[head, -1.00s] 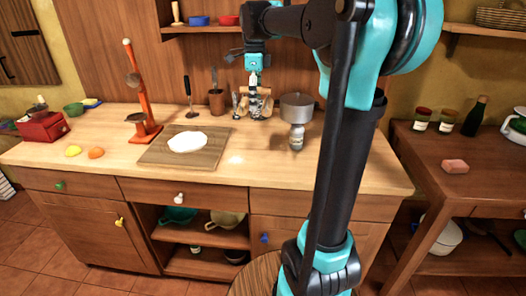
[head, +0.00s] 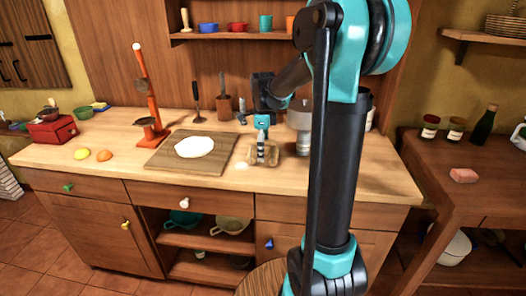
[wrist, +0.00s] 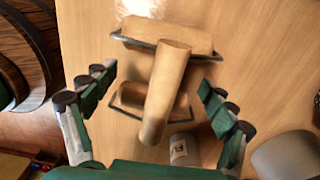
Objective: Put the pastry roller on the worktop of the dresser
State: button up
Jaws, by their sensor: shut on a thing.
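The pastry roller (head: 264,156), pale wood with dark wire frames, is at my gripper (head: 263,138), over the middle of the dresser's worktop (head: 105,130). In the wrist view the roller (wrist: 166,90) shows a thick handle with a wooden roller at either end, between the fingers of my gripper (wrist: 157,95). My gripper is shut on it, though the exact contact is hard to see. I cannot tell whether the roller touches the wood or hangs just above it.
A board with white dough (head: 194,147) lies left of the roller. A grey pot (head: 300,113) and a small shaker (head: 303,142) stand to the right. An orange scale (head: 148,95) and a red box (head: 52,130) are farther left. A shelf (head: 225,34) hangs above.

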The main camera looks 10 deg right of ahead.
jog(key=shift+f, duration=0.3)
jog(key=shift+f, duration=0.3)
jog(key=shift+f, duration=0.3)
jog(key=o, duration=1.7)
notch_tip(320, 180, up, 13)
jog(key=shift+r, duration=0.15)
